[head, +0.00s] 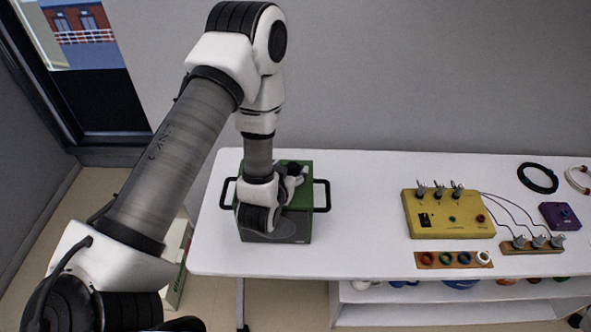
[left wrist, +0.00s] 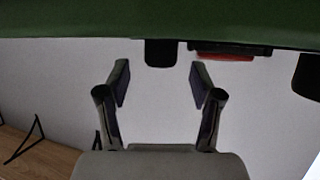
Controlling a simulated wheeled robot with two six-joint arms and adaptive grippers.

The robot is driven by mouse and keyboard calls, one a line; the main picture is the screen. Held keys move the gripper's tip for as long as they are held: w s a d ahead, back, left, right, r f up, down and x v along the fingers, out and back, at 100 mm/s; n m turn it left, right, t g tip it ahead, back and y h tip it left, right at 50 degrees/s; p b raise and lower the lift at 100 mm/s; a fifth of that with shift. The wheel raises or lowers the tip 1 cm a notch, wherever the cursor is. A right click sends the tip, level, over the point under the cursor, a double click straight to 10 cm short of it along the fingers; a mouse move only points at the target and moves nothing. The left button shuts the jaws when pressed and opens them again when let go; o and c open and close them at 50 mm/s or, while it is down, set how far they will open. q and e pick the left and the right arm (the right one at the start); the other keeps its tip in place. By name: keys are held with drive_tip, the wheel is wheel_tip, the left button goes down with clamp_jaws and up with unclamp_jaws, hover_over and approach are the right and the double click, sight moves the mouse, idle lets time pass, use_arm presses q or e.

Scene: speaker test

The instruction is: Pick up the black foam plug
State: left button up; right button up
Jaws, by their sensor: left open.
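I cannot pick out the black foam plug for certain in either view. The green box (head: 302,222) with black side handles stands on the left part of the white table, partly hidden by my left arm. My left gripper (head: 291,184) is at the box, its fingertips unclear there. In the left wrist view the two fingers (left wrist: 160,75) are spread, with nothing held between them. A small black block (left wrist: 160,52) shows beyond the fingers, below a green edge (left wrist: 150,20); I cannot tell whether it is the plug. My right gripper is not in view.
The white table (head: 365,215) is clear between the box and a yellow unit (head: 440,217) with wires. A strip of coloured rings (head: 453,259), a purple box (head: 559,216) and a black cable coil (head: 538,178) lie at the right. A red piece (left wrist: 232,56) shows under the green edge.

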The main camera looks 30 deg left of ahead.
use_arm(q)
drive_tip(key=x, duration=0.2)
drive_tip(key=shift+w+a+f, duration=0.15)
drive_tip(key=shift+w+f, duration=0.1)
drive_tip(key=shift+s+r, duration=0.15)
drive_tip(key=shift+s, duration=0.05)
drive_tip(key=c, duration=0.8)
